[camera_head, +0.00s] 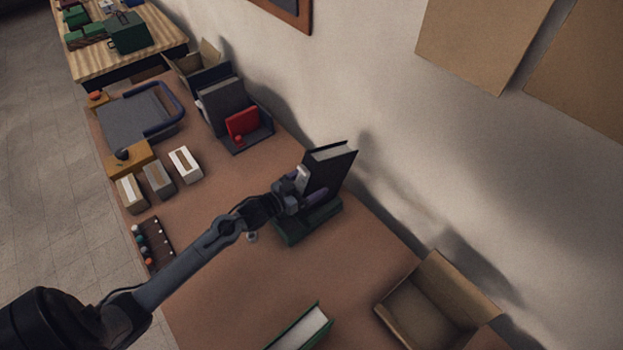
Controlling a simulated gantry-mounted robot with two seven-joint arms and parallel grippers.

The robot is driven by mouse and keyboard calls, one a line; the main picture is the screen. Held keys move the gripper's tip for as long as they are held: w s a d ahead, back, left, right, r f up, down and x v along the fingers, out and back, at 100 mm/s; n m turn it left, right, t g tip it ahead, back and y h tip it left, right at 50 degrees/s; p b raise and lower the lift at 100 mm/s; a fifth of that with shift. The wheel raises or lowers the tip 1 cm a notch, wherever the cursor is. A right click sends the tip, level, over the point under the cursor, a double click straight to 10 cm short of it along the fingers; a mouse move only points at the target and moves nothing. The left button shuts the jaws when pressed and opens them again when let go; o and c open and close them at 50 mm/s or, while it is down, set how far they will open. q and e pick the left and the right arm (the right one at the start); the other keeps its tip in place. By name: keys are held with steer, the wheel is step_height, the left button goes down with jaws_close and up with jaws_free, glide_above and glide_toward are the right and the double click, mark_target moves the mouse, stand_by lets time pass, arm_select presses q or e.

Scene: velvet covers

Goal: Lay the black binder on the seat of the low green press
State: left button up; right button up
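The black binder (327,173), with a pale page edge on top, stands roughly upright and slightly tilted near the wall. My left gripper (308,187) is at its near lower side, with its fingers closed against the binder. The low green press (311,224) is directly below the binder and gripper. The binder's lower end is partly hidden by the gripper, so I cannot tell whether it touches the press seat. My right gripper is not in view.
An open cardboard box (412,309) stands at the lower right, and a green book (305,329) lies at the bottom. A dark bookend holder with a red book (242,122), small boxes (158,179) and a blue-railed grey tray (133,117) occupy the far end. Brown table (225,190) is clear between.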

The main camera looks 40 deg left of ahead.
arm_select(q)
steer(key=shift+s+f, duration=0.3)
steer(key=shift+f, duration=0.3)
steer(key=shift+s, duration=0.15)
steer(key=v, duration=0.5)
steer(key=shift+s, duration=0.2)
steer(key=s, duration=0.1)
steer(key=s+r, duration=0.1)
steer(key=s+a, duration=0.1)
steer(key=shift+s+r, duration=0.2)
steer(key=shift+s+r+p, duration=0.1)
steer(key=shift+s+p, duration=0.2)
steer(key=shift+s, duration=0.05)
steer(key=shift+s+a+r, duration=0.1)
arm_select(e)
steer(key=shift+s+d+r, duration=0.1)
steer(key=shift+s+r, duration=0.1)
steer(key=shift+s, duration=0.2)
